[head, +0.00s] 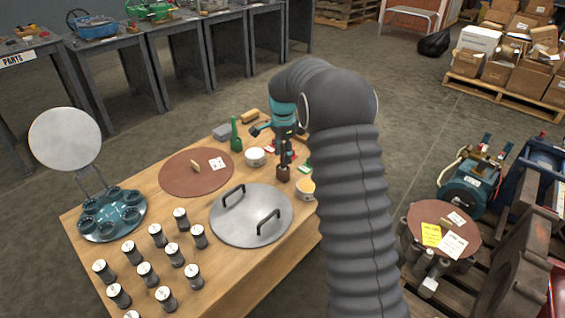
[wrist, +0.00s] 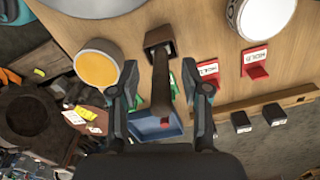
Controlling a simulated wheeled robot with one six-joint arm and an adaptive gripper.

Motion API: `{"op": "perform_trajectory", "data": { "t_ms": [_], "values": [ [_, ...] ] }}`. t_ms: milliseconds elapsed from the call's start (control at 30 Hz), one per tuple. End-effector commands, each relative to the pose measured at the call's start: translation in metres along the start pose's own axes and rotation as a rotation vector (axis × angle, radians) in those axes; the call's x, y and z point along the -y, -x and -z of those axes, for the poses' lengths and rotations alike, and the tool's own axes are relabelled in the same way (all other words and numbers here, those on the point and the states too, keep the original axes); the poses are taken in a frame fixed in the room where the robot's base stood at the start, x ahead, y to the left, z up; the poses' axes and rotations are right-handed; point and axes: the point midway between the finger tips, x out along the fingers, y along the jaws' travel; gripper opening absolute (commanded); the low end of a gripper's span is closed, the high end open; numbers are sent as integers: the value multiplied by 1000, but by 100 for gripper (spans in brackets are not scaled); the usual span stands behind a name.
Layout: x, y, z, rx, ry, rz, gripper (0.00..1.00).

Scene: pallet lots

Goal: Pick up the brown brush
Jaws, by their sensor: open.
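The brown brush (wrist: 160,80) stands on the wooden table, with its wider dark-brown block (wrist: 158,40) at the table and its handle rising toward my wrist camera. In the head view the brush (head: 283,173) shows just below my gripper (head: 285,157). In the wrist view my gripper (wrist: 160,88) is open, with one finger on each side of the brush's handle. A gap shows on both sides, so the fingers look apart from it. My arm hides part of the table to the right.
A bowl with yellow contents (wrist: 98,67) and a white bowl (wrist: 262,15) stand close by. Red card holders (wrist: 208,70) are right of the brush. A green brush-like item (head: 236,138), a round metal lid (head: 250,222) and several canisters (head: 158,236) share the table.

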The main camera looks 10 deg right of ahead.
Motion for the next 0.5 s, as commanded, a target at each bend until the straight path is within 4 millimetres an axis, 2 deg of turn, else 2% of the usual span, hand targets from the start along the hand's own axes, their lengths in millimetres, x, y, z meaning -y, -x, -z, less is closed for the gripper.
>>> {"op": "perform_trajectory", "data": {
  "t_ms": [67, 200, 267, 500],
  "values": [
    [0, 0, 0, 0, 0, 0, 47],
    [0, 0, 0, 0, 0, 0, 12],
    [0, 0, 0, 0, 0, 0, 0],
    [0, 1, 0, 0, 0, 1, 0]
  ]
}}
